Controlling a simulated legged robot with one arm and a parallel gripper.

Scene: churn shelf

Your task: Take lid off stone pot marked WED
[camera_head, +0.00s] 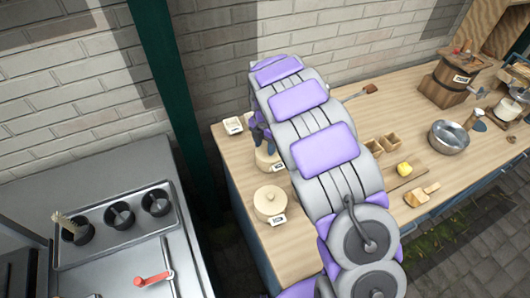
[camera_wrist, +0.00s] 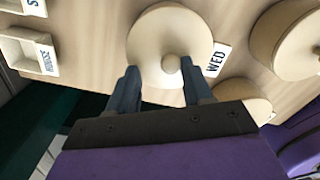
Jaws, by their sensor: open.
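The stone pot marked WED is seen from above in the wrist view, with its round pale lid (camera_wrist: 160,35) and small round knob (camera_wrist: 171,64). Its white WED label (camera_wrist: 216,60) is at the lid's right. My gripper (camera_wrist: 161,75) is open, with one dark finger on each side of the knob, over the lid's near part. I cannot tell whether the fingers touch the lid. In the head view, my arm partly hides my gripper, which is over a pale pot (camera_head: 266,160) at the counter's left side.
Another lidded pot (camera_head: 270,203) stands nearer in the head view. In the wrist view, a round lid (camera_wrist: 288,38) is close at the right. Small labelled trays (camera_head: 233,126) lie by the wall. A metal bowl (camera_head: 449,137) and wooden churn (camera_head: 447,83) stand far right.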

